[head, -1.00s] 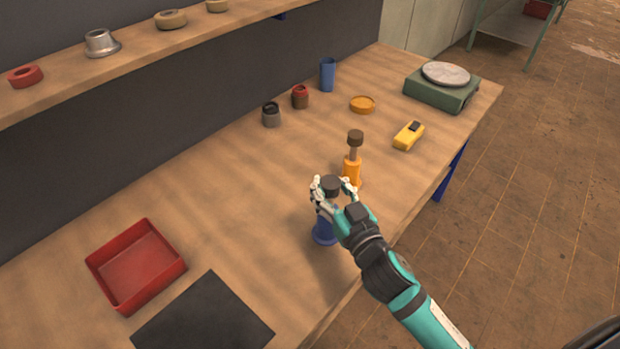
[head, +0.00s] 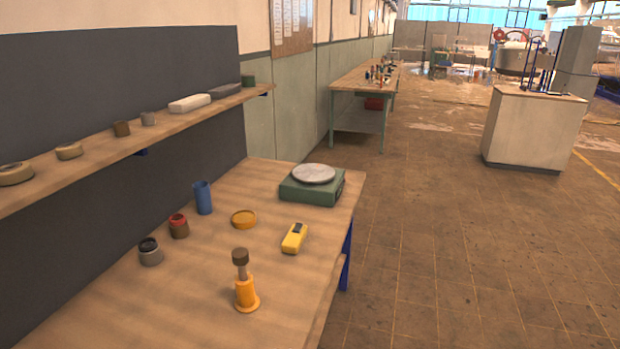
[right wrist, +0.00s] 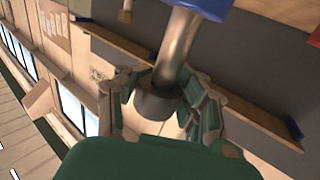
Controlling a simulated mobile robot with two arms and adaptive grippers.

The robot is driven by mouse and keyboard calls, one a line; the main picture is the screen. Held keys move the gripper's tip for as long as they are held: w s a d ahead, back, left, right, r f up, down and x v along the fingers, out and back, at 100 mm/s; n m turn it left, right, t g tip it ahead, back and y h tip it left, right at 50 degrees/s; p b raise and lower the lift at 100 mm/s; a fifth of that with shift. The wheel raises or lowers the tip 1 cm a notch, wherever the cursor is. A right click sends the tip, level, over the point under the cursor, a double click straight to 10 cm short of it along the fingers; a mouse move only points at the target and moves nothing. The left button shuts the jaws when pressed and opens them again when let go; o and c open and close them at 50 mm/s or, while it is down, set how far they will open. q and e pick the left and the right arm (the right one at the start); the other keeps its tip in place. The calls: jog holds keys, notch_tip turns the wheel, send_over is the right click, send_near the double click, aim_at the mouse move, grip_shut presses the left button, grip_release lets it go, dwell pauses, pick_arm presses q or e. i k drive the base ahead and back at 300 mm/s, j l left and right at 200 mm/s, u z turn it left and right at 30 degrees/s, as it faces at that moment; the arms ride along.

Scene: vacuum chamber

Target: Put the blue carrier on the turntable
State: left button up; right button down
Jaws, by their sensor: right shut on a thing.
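In the right wrist view my right gripper (right wrist: 158,95) is shut on the blue carrier (right wrist: 207,8). Its fingers are around the grey knob and the lower visible part of the metal stem. The carrier's blue part is cut off by the top edge. In the head view neither gripper nor the blue carrier is seen. A green box with a round grey disc, which looks like the turntable (head: 314,174), stands at the bench's far right corner. The disc is bare. My left gripper is in no view.
On the bench are an orange carrier (head: 246,292), a yellow device (head: 294,238), an orange dish (head: 243,219), a blue cup (head: 203,198), a red-topped jar (head: 179,226) and a grey jar (head: 150,252). A shelf (head: 100,146) runs above. Open floor lies right.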

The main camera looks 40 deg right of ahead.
aim_at(313, 172)
jog(key=i+l+u, duration=0.2)
jog(key=l, duration=0.7)
jog(key=l+u, duration=0.25)
jog(key=l, duration=0.7)
